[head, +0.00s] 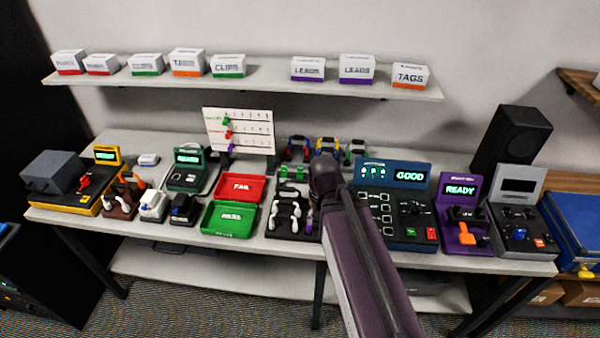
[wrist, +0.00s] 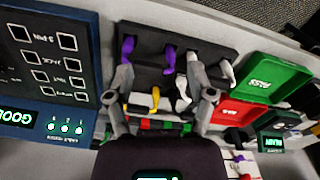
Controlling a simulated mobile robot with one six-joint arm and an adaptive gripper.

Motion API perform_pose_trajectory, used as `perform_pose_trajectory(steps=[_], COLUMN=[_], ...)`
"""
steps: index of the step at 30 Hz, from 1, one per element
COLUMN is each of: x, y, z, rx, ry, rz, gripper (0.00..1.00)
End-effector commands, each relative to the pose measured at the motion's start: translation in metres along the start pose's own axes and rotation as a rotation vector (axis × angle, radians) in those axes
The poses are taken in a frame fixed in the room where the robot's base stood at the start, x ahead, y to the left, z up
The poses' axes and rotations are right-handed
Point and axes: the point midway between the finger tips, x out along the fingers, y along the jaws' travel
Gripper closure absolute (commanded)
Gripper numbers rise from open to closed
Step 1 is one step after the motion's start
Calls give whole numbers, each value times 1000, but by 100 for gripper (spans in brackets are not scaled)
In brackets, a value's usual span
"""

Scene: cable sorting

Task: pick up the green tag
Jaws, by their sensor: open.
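A green tag (head: 227,121) hangs on the upper row of a white pegboard card in the head view, left of my arm. Small green blocks (head: 291,171) also sit behind the dark cable tray; I cannot tell whether these are tags. In the wrist view a green piece (wrist: 146,124) shows beside red ones, between the finger bases. My gripper (wrist: 163,88) is open and empty, its fingers apart above the cable tray. In the head view my arm hides the fingers.
The dark tray (wrist: 150,40) holds purple, white and yellow-ended cables. A red FAIL tray (head: 239,188) and green PASS tray (head: 230,220) stand left of it. A blue tester (head: 392,172) reading GOOD stands right. A shelf (head: 270,84) with labelled boxes runs above.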

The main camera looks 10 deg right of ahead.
Motion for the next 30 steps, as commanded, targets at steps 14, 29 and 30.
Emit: perform_pose_trajectory(steps=[14, 29, 30], x=[-24, -60, -61], y=[0, 0, 0], z=[-100, -265, -272], rx=[89, 275, 285], ry=[0, 0, 0], rz=[0, -1, -1], gripper=[26, 26, 26])
